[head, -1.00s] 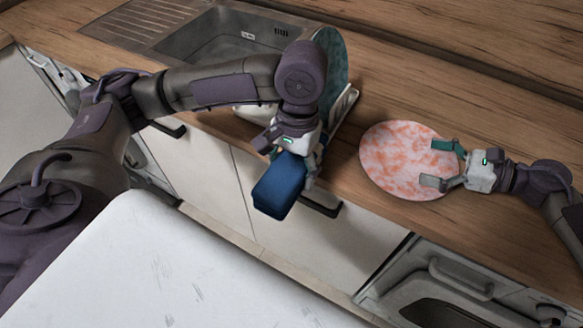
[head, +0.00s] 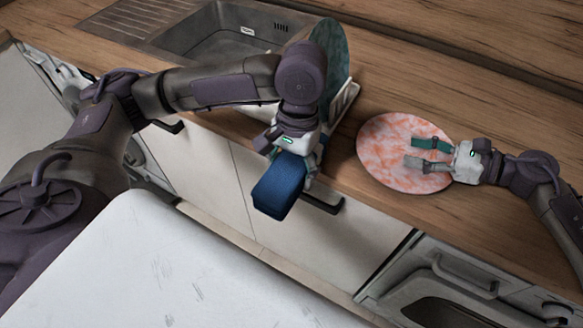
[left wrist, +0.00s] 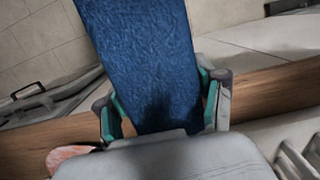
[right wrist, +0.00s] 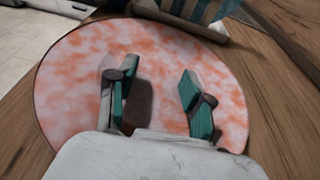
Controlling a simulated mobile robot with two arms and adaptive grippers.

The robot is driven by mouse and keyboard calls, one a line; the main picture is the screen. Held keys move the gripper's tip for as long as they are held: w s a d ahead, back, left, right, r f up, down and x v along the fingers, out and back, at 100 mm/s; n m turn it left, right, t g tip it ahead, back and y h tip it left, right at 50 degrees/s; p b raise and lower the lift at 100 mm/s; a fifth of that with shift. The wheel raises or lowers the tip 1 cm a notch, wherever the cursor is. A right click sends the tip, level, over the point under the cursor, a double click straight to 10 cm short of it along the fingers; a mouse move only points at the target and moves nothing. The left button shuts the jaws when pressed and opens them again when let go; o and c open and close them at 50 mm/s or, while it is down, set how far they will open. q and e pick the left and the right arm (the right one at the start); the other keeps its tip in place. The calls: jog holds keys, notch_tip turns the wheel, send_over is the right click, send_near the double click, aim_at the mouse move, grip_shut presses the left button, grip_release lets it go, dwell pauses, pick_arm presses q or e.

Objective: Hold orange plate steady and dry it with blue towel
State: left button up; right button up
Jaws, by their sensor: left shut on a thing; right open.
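The orange plate (head: 385,150), mottled orange and white, lies flat on the wooden counter in the head view. It also fills much of the right wrist view (right wrist: 70,90). My right gripper (head: 410,153) is open over the plate, its two fingers apart with nothing between them; they show in the right wrist view (right wrist: 152,95). I cannot tell whether they touch the plate. The blue towel (head: 279,187) is folded and held by my left gripper (head: 290,155), in front of the counter edge. The towel fills the middle of the left wrist view (left wrist: 140,60), between the fingers.
A rack (head: 344,104) with an upright green plate (head: 330,60) stands behind my left gripper. A sink (head: 220,40) is at the back left. Bare counter (head: 440,75) lies behind the orange plate. Cabinet fronts (head: 205,180) drop below the counter edge.

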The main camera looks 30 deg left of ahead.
aim_at(303, 172)
jog(key=shift+f, duration=0.1)
grip_shut()
